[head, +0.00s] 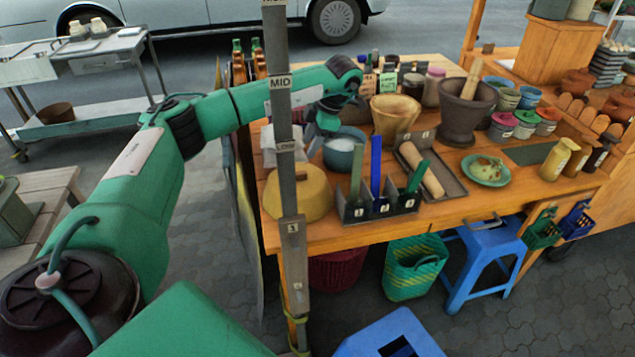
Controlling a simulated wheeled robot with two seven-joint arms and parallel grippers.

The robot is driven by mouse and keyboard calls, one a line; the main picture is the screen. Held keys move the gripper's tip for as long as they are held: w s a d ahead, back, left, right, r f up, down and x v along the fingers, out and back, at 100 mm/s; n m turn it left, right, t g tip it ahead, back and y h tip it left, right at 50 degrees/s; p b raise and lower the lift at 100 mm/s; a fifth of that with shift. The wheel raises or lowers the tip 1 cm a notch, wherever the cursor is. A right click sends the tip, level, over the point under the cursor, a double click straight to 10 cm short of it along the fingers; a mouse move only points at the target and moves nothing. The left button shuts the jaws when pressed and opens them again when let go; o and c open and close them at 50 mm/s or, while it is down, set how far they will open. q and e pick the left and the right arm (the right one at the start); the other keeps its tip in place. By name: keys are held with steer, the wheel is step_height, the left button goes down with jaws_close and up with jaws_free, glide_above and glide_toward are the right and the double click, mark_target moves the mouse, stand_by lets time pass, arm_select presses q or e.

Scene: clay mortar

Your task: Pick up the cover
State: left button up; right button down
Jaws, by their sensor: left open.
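A yellow, round, low dome that looks like the cover (313,193) sits at the left front of the wooden table (470,207). The grey post crosses in front of its left part. My left arm reaches in from the left over the table. My left gripper (317,143) points down behind the yellow cover, beside a blue-grey bowl (345,160) with white contents. It is open and appears apart from the cover, and the post hides part of the area around it. My right gripper is not in view.
A rack with upright green and blue handles (378,207) stands right of the cover. Beyond it are a tray with a wooden roller (421,170), a dark mortar (465,112) and a green plate (486,171). A grey upright post (284,100) stands close in front.

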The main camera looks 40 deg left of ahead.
arm_select(q)
step_height(320, 180, up, 2)
steer(key=w, duration=0.2)
glide_above(297, 173)
steer(key=w+d, duration=0.1)
steer(key=d, duration=0.1)
steer(key=shift+y, duration=0.3)
step_height(297, 173, down, 8)
steer(key=shift+r+p, duration=0.15)
steer(key=shift+p, duration=0.2)
steer(key=p+x, duration=0.1)
steer(key=x, duration=0.3)
steer(key=shift+w+d+f, duration=0.1)
steer(key=shift+d+f, duration=0.05)
steer(key=shift+f, duration=0.4)
steer(key=c, duration=0.9)
jaws_close()
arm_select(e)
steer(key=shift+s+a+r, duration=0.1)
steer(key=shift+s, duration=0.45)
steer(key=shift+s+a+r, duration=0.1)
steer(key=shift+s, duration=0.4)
